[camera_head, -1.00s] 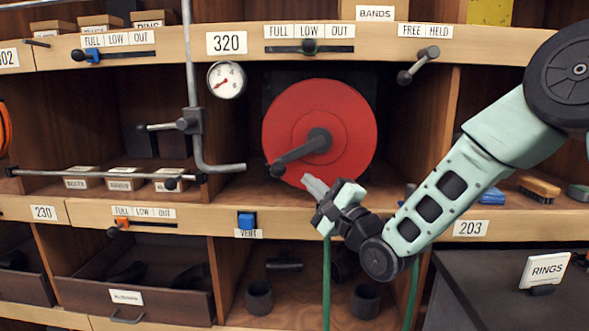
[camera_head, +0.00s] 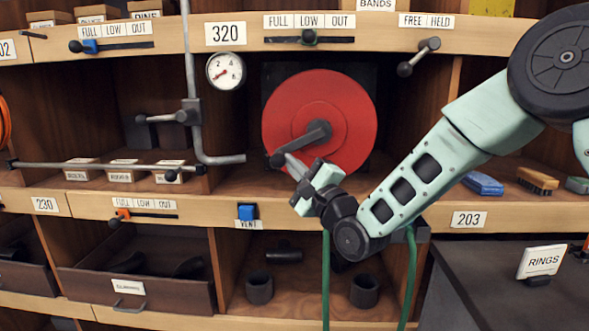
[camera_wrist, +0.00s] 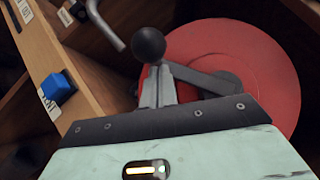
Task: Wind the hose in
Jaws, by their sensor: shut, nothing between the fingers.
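A red hose reel (camera_head: 345,105) stands in the middle compartment, and fills the right of the wrist view (camera_wrist: 265,65). Its grey crank arm (camera_head: 305,142) points down and left from the hub. The crank ends in a dark round knob (camera_head: 277,160), which also shows in the wrist view (camera_wrist: 148,45). My gripper (camera_head: 290,162) is shut and empty, its fingertips right at the knob. In the wrist view the fingers (camera_wrist: 157,75) lie just behind the knob; I cannot tell whether they touch it. A green hose (camera_head: 326,280) hangs below the shelf edge, its upper part hidden by my arm.
A bent grey pipe (camera_head: 196,130) with a gauge (camera_head: 225,71) stands left of the reel. A blue vent button (camera_head: 246,212) sits on the shelf edge below. A lever (camera_head: 418,57) marked free and held is at upper right, pointing down-left. Brushes (camera_head: 538,180) lie at right.

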